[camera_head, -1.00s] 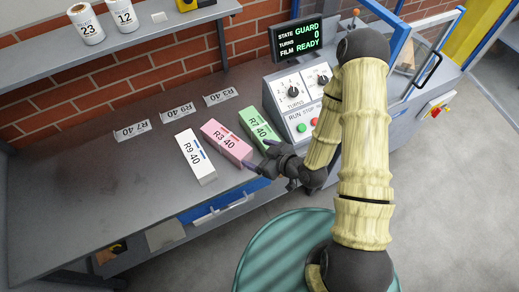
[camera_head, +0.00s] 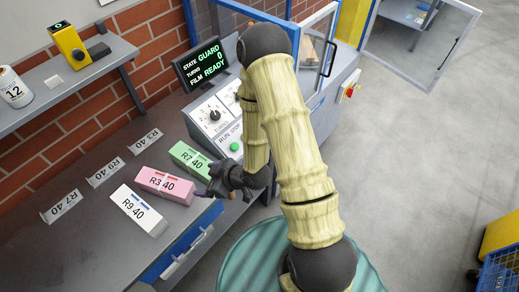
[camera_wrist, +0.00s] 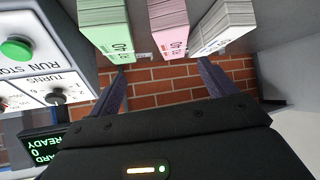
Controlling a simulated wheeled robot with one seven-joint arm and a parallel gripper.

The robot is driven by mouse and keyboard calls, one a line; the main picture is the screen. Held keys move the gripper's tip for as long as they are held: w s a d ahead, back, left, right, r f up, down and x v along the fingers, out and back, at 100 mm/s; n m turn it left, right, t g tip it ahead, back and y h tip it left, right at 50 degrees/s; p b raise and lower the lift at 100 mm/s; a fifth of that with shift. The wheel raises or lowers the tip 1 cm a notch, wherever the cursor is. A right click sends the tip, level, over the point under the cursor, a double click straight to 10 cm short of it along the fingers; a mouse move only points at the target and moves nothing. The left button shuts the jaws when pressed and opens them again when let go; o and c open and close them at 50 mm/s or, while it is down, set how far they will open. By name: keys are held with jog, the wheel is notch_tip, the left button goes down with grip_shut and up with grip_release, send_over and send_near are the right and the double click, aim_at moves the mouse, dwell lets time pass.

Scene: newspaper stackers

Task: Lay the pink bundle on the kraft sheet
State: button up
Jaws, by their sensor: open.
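The pink bundle (camera_head: 165,185), marked R3 40, lies on the grey bench between a white bundle (camera_head: 138,211) marked R9 40 and a green bundle (camera_head: 192,159) marked R7 40. It also shows at the top of the wrist view (camera_wrist: 167,24), between the other two. My gripper (camera_head: 214,191) hangs near the bench's front edge, just right of the pink bundle's near end. In the wrist view its two fingers (camera_wrist: 163,80) are spread wide, with nothing between them. The kraft sheet is not identifiable in these frames.
A control panel (camera_head: 220,118) with a screen (camera_head: 201,64) reading GUARD, 0, READY stands behind the green bundle. Several labels such as R9 40 (camera_head: 105,172) lie behind the bundles. A shelf (camera_head: 60,90) runs above.

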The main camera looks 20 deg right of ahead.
jog(key=d+r+m+g+h, duration=0.1)
jog(key=d+r+m+h, duration=0.45)
jog(key=d+r, duration=0.5)
jog(key=s+d+r+m+g+h, duration=0.2)
jog(key=s+d+r+m+g, duration=0.1)
jog(key=s+d+r+m, duration=0.2)
notch_tip(320, 180, up, 3)
jog(key=shift+s+d+r, duration=0.1)
jog(key=shift+s+d, duration=0.25)
jog(key=shift+s, duration=0.8)
jog(key=shift+o, duration=0.5)
jog(key=shift+h, duration=0.25)
